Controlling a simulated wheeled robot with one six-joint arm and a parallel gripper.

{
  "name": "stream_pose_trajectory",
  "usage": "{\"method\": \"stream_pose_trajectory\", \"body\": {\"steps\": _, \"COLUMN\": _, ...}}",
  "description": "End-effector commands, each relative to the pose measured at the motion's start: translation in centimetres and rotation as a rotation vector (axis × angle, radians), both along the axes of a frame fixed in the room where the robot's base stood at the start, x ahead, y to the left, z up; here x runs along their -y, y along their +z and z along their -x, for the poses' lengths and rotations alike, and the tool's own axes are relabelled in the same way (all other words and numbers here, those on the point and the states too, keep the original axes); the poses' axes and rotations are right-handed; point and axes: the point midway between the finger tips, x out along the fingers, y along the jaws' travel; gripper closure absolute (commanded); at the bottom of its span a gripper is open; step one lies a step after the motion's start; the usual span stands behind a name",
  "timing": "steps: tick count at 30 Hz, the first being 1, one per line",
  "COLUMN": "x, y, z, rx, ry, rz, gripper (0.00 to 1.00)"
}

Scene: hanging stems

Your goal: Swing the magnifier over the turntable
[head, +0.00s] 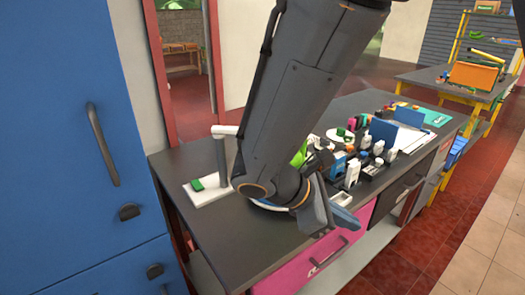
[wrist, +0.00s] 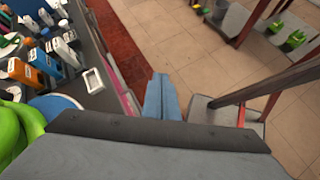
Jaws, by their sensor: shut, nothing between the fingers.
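A white base plate (head: 212,192) with a grey post (head: 222,160) and a pale top arm (head: 224,130) stands at the left of the dark bench; it looks like the magnifier's stand. My arm hides where the top arm leads, and I cannot make out a lens. A blue disc with a white rim (wrist: 57,105), apparently the turntable, lies partly hidden at the left in the wrist view. In the head view its rim (head: 268,207) peeks out under my arm. My gripper (head: 345,220) is shut and empty near the bench's front edge; its blue-grey fingers (wrist: 161,92) are together.
A bright green object (wrist: 20,128) is close beside the disc. Several bottles and small boxes (head: 350,172) crowd the bench right of my arm. A tall blue cabinet (head: 70,130) stands at the left. The tiled floor (wrist: 185,50) in front is clear.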

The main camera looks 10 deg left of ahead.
Motion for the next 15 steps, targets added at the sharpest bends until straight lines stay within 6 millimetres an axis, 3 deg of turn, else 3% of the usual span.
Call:
{"method": "stream_pose_trajectory", "body": {"steps": 6, "x": -11.0, "y": 3.3, "z": -2.6, "rx": 0.105, "ry": 0.478, "rz": 0.339, "gripper": 1.00}}
{"method": "stream_pose_trajectory", "body": {"steps": 12, "x": -20.9, "y": 6.5, "z": -1.4, "rx": 0.262, "ry": 0.767, "rz": 0.555, "gripper": 1.00}}
{"method": "stream_pose_trajectory", "body": {"steps": 15, "x": -24.0, "y": 7.5, "z": -0.3, "rx": 0.321, "ry": 0.846, "rz": 0.612, "gripper": 1.00}}
